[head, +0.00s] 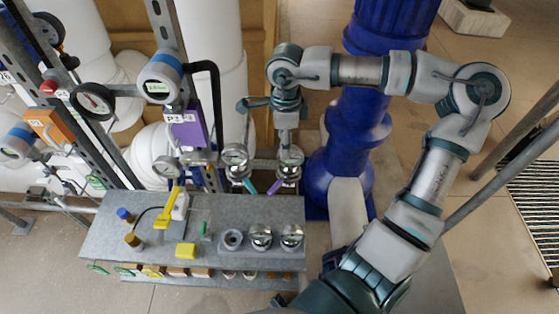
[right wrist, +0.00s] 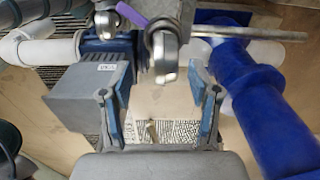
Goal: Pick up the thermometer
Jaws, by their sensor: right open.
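My right gripper (head: 286,140) hangs down from its wrist above the pipes behind the grey bench. In the right wrist view its fingers (right wrist: 155,85) are apart with nothing between them. I cannot tell for sure which thing is the thermometer. A white piece with a yellow handle (head: 168,212) stands on the bench, to the left of and below the gripper in the head view. Two shiny round pieces (head: 261,236) (head: 291,236) sit at the bench's right end, apart from the gripper. My left gripper is not in view.
The grey bench (head: 105,240) also holds a yellow block (head: 185,250) and a grey ring (head: 231,240). Valves with a purple handle (head: 276,187) and a cyan handle (head: 250,187) stand behind it. A large blue pipe (head: 345,155) rises close to the gripper's right.

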